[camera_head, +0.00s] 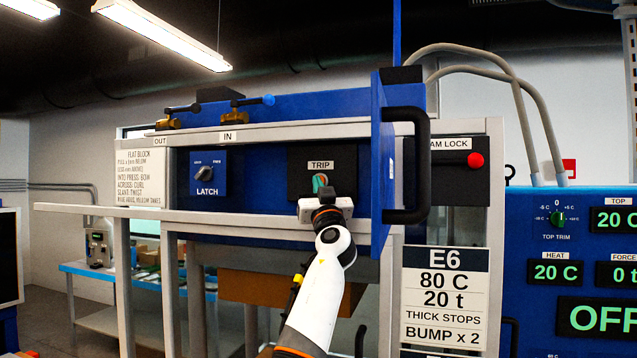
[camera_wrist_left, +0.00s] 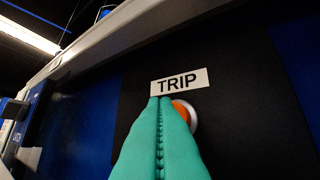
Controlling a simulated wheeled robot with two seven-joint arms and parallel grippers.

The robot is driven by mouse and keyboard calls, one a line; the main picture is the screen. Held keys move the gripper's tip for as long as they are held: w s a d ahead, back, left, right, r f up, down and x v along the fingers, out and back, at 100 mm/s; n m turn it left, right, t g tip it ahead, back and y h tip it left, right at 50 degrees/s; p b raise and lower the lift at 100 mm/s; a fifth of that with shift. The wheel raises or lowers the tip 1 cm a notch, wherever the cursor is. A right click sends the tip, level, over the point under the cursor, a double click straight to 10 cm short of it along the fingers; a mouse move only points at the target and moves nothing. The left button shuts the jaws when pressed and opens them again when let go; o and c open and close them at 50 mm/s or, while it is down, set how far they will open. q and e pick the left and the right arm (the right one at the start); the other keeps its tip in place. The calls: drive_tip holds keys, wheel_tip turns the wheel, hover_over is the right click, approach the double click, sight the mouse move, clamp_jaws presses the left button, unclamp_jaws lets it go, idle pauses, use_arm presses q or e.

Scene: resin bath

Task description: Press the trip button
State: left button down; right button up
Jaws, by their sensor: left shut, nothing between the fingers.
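The trip button (camera_wrist_left: 187,112) is orange with a pale ring, on a black plate under the white TRIP label (camera_wrist_left: 180,82). In the left wrist view the closed teal fingers of my left gripper (camera_wrist_left: 160,100) cover its left part. Their tips overlap the button in this view; I cannot tell whether they touch it. The gripper is shut and empty. My right gripper is not in view.
An open blue door with a black handle (camera_head: 418,165) stands just right of my left arm. The LATCH switch (camera_head: 208,173) is left of the plate. A pale frame rail (camera_head: 240,227) runs below. A red-knobbed AM LOCK lever (camera_head: 475,160) is farther right, beside a blue control panel (camera_head: 530,290).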

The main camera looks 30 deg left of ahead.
use_arm(q)
drive_tip(key=shift+w+a+p, duration=0.15)
drive_tip(key=shift+w+p, duration=0.15)
drive_tip(key=shift+w, duration=0.15)
idle(0.4)
drive_tip(key=shift+s+d+b, duration=0.2)
drive_tip(key=shift+s+b, duration=0.6)
drive_tip(key=shift+b, duration=0.15)
